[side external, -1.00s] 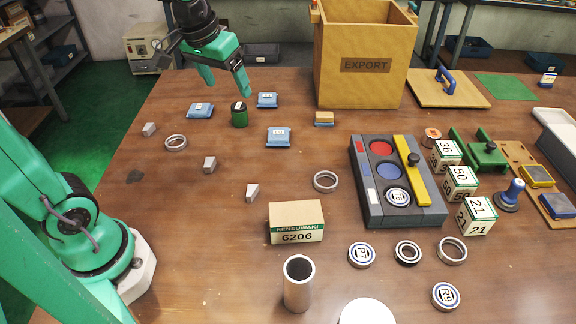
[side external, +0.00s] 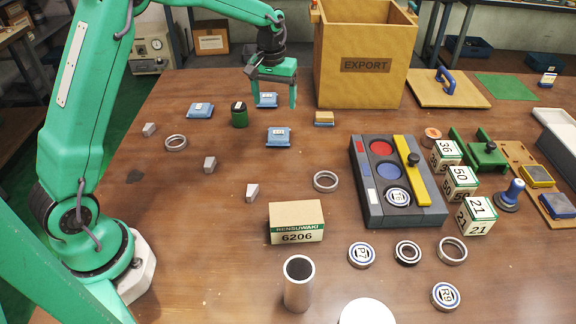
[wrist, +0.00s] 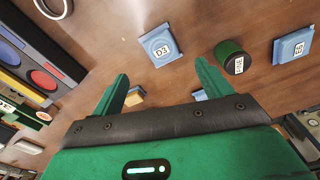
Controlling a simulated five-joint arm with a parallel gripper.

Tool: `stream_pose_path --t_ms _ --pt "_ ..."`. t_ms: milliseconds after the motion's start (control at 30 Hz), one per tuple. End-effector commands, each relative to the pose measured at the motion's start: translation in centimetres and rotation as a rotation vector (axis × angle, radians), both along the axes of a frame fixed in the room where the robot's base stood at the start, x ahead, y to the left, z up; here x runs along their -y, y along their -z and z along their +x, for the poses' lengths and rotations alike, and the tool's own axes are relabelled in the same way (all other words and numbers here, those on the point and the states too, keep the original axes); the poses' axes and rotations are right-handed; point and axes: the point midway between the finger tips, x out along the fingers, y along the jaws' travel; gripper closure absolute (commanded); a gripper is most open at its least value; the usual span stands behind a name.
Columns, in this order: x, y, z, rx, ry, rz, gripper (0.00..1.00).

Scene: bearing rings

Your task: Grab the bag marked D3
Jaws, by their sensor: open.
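The blue bag marked D3 (wrist: 160,45) lies flat on the table, its label readable in the wrist view. By its place beside the canister, it is the front blue bag (side external: 278,138) in the side view. My gripper (side external: 275,100) is open and empty above the table, behind that bag. In the wrist view the D3 bag lies beyond the gap between my fingertips (wrist: 162,70), apart from them. Another blue bag (side external: 267,101) shows behind my fingers; in the wrist view my gripper hides most of it and its label.
A dark green canister (side external: 239,115) stands left of the D3 bag. A third blue bag (side external: 200,111) lies farther left. A small tan-topped block (side external: 324,119) and the tall EXPORT box (side external: 365,85) are to the right.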

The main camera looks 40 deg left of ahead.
Motion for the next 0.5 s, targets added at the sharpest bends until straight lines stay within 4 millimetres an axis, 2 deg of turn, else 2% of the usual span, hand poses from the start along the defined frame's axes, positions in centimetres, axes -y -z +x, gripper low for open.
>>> stream_pose_path --t_ms 33,200,500 --pt "-0.2 1.1 0.6 -0.014 -0.011 -0.002 0.22" --pt "-0.8 3.4 1.7 -0.040 -0.041 -0.006 0.22" --pt "-1.0 4.3 2.1 -0.049 -0.052 -0.007 0.22"
